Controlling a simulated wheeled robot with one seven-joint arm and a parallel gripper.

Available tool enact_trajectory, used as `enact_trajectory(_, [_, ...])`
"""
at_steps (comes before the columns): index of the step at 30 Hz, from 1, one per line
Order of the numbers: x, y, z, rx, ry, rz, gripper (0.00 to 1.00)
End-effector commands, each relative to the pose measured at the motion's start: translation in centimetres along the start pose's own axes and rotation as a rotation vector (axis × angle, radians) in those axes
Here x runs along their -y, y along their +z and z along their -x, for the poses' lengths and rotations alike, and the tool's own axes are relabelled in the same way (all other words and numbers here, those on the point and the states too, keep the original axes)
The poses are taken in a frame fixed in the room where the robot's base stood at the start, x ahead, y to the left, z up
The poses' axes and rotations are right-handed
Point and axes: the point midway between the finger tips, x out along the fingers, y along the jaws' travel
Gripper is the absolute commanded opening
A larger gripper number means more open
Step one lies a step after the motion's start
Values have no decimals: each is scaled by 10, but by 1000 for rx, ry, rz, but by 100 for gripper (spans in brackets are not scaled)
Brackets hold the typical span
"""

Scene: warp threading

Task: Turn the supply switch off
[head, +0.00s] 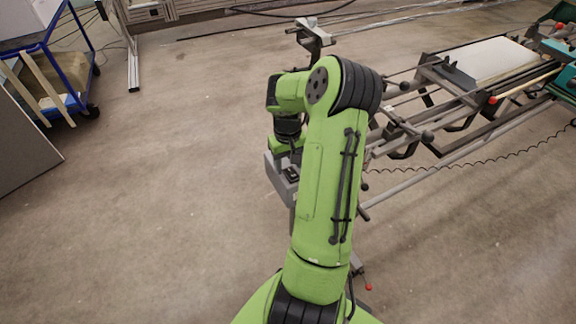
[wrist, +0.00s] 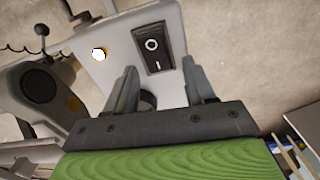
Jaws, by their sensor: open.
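The supply switch (wrist: 153,48) is a black rocker with white O and line marks, set in a light grey box (wrist: 105,75). In the wrist view the O end lies toward the top and the line end nearer my gripper. My gripper (wrist: 160,78) is open, its two dark fingers apart on either side of the near end of the switch. I cannot tell whether they touch the box.
A lit yellow-white lamp (wrist: 99,54) sits on the box beside the switch. The machine frame (head: 440,100), with bars and knobs, spreads to the right. A blue cart (head: 72,65) stands at the far left. The floor between is clear.

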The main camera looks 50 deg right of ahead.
Motion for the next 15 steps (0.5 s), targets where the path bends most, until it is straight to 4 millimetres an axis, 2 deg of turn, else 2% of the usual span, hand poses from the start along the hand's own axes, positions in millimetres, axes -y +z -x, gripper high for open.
enact_trajectory(7, [0, 0, 0, -1, 1, 0, 53])
enact_trajectory(15, [0, 0, 0, -1, 1, 0, 12])
